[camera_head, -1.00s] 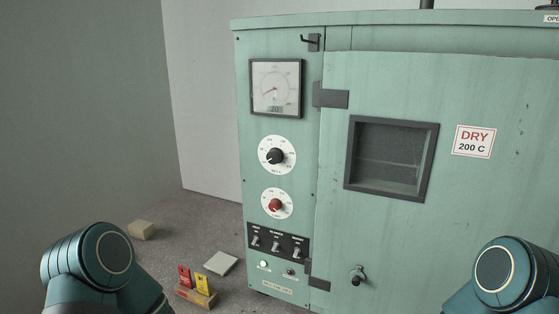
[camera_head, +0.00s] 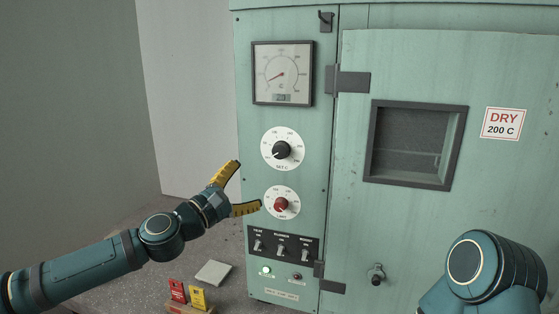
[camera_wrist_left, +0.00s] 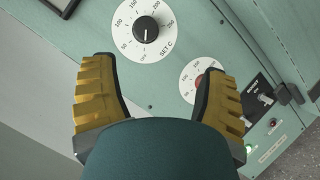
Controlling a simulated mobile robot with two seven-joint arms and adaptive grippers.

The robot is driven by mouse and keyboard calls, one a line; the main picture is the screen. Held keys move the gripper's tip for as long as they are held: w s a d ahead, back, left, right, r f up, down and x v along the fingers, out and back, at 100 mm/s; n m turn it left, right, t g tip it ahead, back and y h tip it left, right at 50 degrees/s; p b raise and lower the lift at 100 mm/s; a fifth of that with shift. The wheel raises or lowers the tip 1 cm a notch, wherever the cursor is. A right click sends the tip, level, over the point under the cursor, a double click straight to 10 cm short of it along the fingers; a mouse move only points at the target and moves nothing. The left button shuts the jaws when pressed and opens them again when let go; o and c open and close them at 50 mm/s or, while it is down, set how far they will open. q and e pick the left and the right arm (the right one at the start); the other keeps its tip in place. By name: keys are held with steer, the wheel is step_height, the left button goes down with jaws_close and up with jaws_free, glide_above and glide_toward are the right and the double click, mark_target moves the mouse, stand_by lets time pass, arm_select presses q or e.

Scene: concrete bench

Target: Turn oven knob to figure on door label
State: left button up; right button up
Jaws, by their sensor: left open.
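The green oven (camera_head: 335,215) has a black SET C knob (camera_head: 281,149) on a white numbered dial. In the left wrist view the black knob (camera_wrist_left: 145,32) shows its white pointer line toward OFF. A red knob (camera_head: 280,204) on a second dial sits below it; my finger partly covers that dial in the left wrist view. The door label (camera_head: 503,124) reads DRY 200 C. My left gripper (camera_head: 249,186), with yellow fingers, is open and empty, left of the dials and apart from the black knob. My right gripper is out of view.
A gauge (camera_head: 282,73) sits above the dials. Toggle switches (camera_head: 282,248) and a lit green lamp (camera_head: 265,270) are below. The door has a window (camera_head: 416,145) and latch (camera_head: 376,274). Red and yellow tags (camera_head: 188,293) and a pale slab (camera_head: 213,273) lie on the bench.

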mark_target(279, 152)
arm_select(q)
steer(key=shift+t, duration=0.3)
steer(key=x, duration=0.4)
steer(key=r+x, duration=0.1)
steer(key=x, duration=0.4)
steer(key=a+p+x, duration=0.1)
steer(key=x, duration=0.3)
steer(key=shift+w+d+r, duration=0.2)
steer(key=shift+w+r, duration=0.1)
steer(key=shift+r, duration=0.1)
steer(key=c, duration=1.2)
